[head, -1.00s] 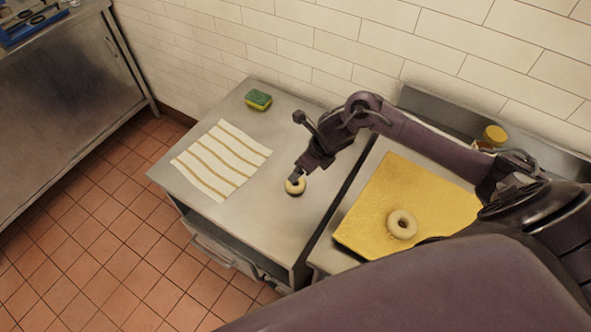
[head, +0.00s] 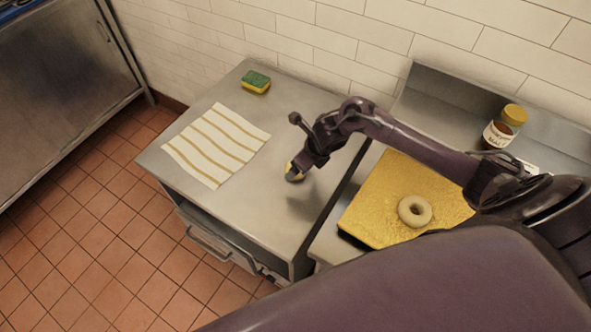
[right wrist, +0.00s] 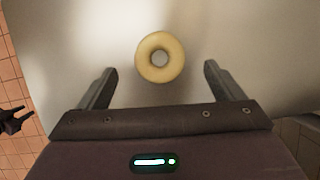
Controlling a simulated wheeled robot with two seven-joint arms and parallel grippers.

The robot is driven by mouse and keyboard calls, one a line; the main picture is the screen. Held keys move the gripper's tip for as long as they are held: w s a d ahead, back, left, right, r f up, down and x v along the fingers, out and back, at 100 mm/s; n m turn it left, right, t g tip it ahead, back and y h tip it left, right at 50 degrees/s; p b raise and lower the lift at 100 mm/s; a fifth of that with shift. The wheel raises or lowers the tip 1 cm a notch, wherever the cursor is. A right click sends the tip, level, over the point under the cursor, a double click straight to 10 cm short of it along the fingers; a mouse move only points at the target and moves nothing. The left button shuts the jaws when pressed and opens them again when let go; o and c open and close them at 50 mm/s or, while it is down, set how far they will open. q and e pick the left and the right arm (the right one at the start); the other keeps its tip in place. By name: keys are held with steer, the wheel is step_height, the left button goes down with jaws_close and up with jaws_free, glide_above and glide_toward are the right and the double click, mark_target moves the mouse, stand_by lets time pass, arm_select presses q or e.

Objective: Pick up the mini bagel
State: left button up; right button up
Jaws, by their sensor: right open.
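The mini bagel (right wrist: 152,64) is a pale yellow ring lying flat on the grey metal tabletop in the right wrist view. It sits just beyond the fingertips, roughly centred between them and touching neither. In the head view only yellow slivers of the bagel (head: 289,166) show behind my right gripper (head: 295,173). My right gripper (right wrist: 158,72) is open and empty, pointing down above the bagel. A dark pronged shape, apparently my left gripper (right wrist: 14,120), shows at the left edge of the wrist view; its jaws are unclear.
A striped cloth (head: 217,145) and a green-yellow sponge (head: 256,82) lie on the same table. A second bagel (head: 415,211) lies on a gold board (head: 371,215) to the right. A yellow-lidded jar (head: 503,127) stands behind. The tabletop's front area is clear.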

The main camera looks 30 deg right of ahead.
steer(key=shift+p+x, duration=0.3)
steer(key=shift+x, duration=1.95)
steer(key=shift+s, duration=0.1)
steer(key=shift+c, duration=0.2)
steer(key=c, duration=1)
steer(key=shift+c, duration=0.2)
steer(key=shift+r, duration=0.1)
step_height(320, 180, up, 20)
